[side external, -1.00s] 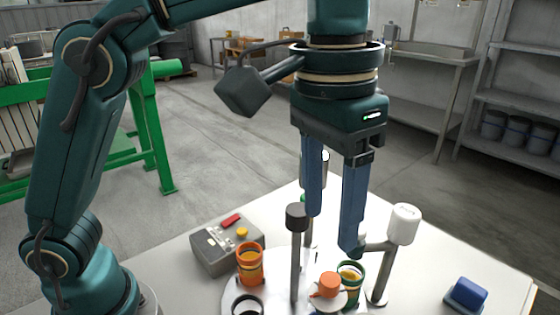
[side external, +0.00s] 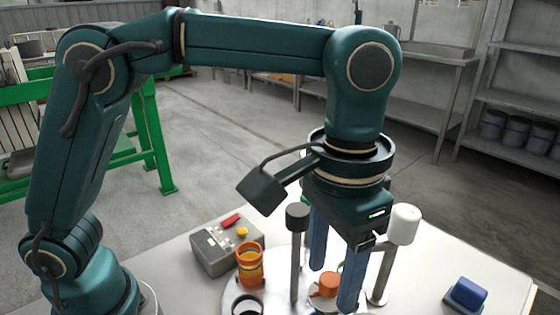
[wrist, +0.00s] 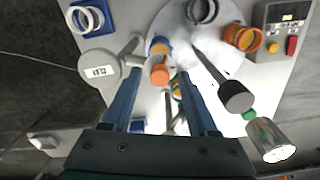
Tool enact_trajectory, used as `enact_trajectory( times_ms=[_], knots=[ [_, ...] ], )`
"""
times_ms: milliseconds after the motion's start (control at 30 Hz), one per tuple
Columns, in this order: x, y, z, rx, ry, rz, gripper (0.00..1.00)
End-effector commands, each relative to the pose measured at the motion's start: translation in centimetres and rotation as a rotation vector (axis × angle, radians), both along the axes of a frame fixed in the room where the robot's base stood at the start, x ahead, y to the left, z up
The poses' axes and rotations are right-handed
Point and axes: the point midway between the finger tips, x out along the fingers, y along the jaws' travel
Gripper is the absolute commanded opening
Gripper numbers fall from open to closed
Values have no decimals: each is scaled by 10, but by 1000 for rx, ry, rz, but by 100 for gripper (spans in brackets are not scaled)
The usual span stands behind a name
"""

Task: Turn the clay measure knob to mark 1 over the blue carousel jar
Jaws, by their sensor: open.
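The orange knob (side external: 328,284) stands over the carousel (side external: 292,262), beside the white clay measure (side external: 403,224). The measure's CLAY label shows in the wrist view (wrist: 102,71). My gripper (side external: 333,285) points down and is open, with its blue fingers on either side of the knob. In the wrist view the orange knob (wrist: 159,75) sits between the fingertips, with the blue jar (wrist: 159,46) just beyond it. I cannot tell whether a finger touches the knob. The dial marks are not legible. In the side view the blue jar is hidden.
A dark-topped post (side external: 297,218) stands close to the left of my fingers. An orange jar (side external: 250,264) and a dark-rimmed jar (side external: 247,305) are on the carousel.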

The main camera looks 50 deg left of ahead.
Motion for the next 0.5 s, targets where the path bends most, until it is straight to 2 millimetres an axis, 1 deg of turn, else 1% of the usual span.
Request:
enact_trajectory(
  times_ms=[200, 267, 300, 333, 367, 500],
  knots=[
    [0, 0, 0, 0, -1, 0, 59],
    [0, 0, 0, 0, -1, 0, 36],
    [0, 0, 0, 0, -1, 0, 21],
    [0, 0, 0, 0, 0, 0, 9],
    [0, 0, 0, 0, 0, 0, 0],
    [0, 0, 0, 0, 0, -1, 0]
  ],
)
